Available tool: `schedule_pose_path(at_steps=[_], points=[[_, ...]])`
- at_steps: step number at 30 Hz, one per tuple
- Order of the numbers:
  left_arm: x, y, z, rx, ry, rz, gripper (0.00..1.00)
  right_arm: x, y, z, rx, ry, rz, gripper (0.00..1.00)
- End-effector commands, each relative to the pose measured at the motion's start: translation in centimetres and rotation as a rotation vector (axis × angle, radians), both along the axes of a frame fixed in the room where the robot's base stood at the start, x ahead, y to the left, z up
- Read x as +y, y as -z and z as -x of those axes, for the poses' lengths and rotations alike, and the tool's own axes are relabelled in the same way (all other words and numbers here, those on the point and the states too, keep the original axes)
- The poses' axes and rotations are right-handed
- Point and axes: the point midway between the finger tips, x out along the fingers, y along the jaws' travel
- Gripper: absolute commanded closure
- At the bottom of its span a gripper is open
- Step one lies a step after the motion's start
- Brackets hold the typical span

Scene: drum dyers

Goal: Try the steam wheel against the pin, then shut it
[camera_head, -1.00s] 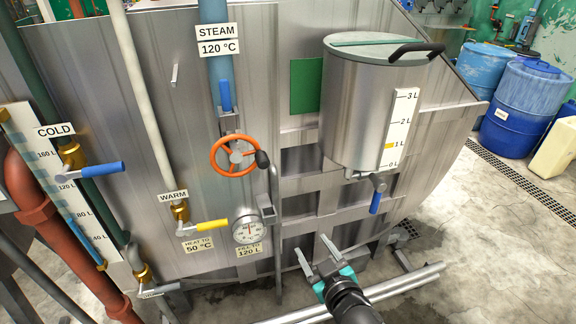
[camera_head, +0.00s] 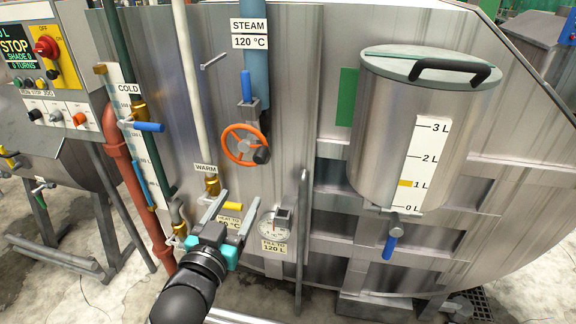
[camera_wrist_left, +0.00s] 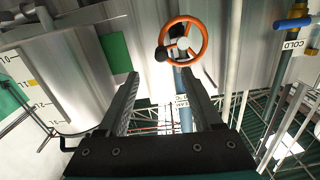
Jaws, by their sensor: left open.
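The orange steam wheel (camera_head: 243,146) is on the grey drum front, below the STEAM 120 °C label (camera_head: 250,34), with a black knob at its lower right. A blue handle (camera_head: 246,86) stands upright on the blue pipe just above it. I cannot tell which part is the pin. In the left wrist view, the wheel (camera_wrist_left: 182,41) shows beyond the open fingertips (camera_wrist_left: 159,86). My right gripper is not in view.
The blue cold handle (camera_head: 149,127) sticks out at left. A vertical metal bar (camera_head: 301,240) and a lidded steel tank (camera_head: 405,130) are at right. A control panel (camera_head: 52,75) stands far left.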

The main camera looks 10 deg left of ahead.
Motion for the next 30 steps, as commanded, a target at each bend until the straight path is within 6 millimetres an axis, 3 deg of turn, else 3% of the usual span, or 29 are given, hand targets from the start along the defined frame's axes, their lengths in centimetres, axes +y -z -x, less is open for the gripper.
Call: schedule_pose_path(at_steps=[8,30], points=[[0.0,-1.1,-1.4,-0.024,0.0,0.001,0.33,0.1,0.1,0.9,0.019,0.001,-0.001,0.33],[-0.4,-1.0,-12.5,-0.021,0.0,0.002,0.33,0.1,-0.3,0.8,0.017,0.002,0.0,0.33]])
